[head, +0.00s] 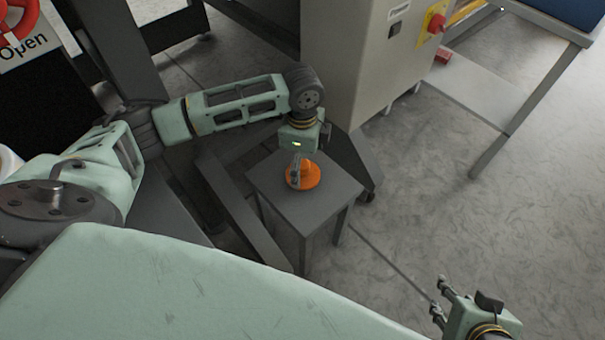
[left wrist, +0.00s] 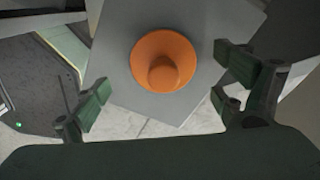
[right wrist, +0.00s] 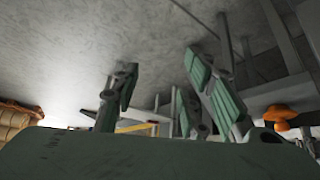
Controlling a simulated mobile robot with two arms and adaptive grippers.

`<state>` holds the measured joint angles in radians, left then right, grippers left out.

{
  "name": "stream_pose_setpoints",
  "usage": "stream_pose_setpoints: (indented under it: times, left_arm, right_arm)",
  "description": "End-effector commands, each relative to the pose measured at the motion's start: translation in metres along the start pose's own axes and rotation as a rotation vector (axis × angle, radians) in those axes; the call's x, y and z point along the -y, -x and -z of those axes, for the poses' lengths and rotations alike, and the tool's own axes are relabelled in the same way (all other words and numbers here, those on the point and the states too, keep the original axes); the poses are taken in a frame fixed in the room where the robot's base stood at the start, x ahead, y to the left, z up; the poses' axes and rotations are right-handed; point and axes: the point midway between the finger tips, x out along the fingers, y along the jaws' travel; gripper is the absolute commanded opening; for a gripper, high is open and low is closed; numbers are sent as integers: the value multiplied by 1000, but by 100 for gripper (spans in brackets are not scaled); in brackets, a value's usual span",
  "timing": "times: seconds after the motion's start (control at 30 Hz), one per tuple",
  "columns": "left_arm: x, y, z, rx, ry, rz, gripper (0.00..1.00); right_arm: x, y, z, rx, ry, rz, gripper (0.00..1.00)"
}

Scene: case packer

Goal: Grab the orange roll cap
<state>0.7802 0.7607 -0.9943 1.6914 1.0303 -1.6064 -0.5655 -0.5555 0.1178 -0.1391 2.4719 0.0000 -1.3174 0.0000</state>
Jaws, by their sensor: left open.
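The orange roll cap (head: 308,176) stands on a small grey table, with a wide round base and a narrower knob on top. In the left wrist view the cap (left wrist: 163,62) lies ahead of and between the spread fingers, touching neither. My left gripper (head: 296,172) is open over the table at the cap, and its fingers hide part of it in the head view. The left fingers also show in the left wrist view (left wrist: 172,92). My right gripper (head: 440,300) is away at the lower right, with its fingers apart and nothing between them. The cap shows small in the right wrist view (right wrist: 280,115).
The small grey table (head: 330,205) has bare top around the cap. A grey cabinet (head: 365,60) with a red knob (head: 436,24) stands behind it. Dark machine frame beams (head: 235,200) run close on the left. The floor to the right is open.

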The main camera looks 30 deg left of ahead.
Motion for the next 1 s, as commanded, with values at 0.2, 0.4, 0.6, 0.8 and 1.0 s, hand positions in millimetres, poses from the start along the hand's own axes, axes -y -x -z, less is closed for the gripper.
stream_pose_setpoints:
  times: [0.2, 0.4, 0.6, 0.8, 1.0]
  left_arm:
    - [1, -19, 2, -1, 1, 0, 90]
    - [1, -35, 2, 0, -1, 0, 90]
    - [1, -41, 2, 0, 0, 2, 90]
    - [1, -41, 2, 0, 0, 1, 90]
    - [1, -41, 2, 0, 0, 1, 75]
  right_arm:
    - [6, -6, 46, -205, 5, 12, 40]
    - [11, -2, 85, -376, 7, 21, 40]
    - [13, 4, 102, -452, 8, 26, 40]
    - [13, 4, 103, -456, 8, 26, 40]
    - [13, 4, 102, -455, 8, 26, 40]
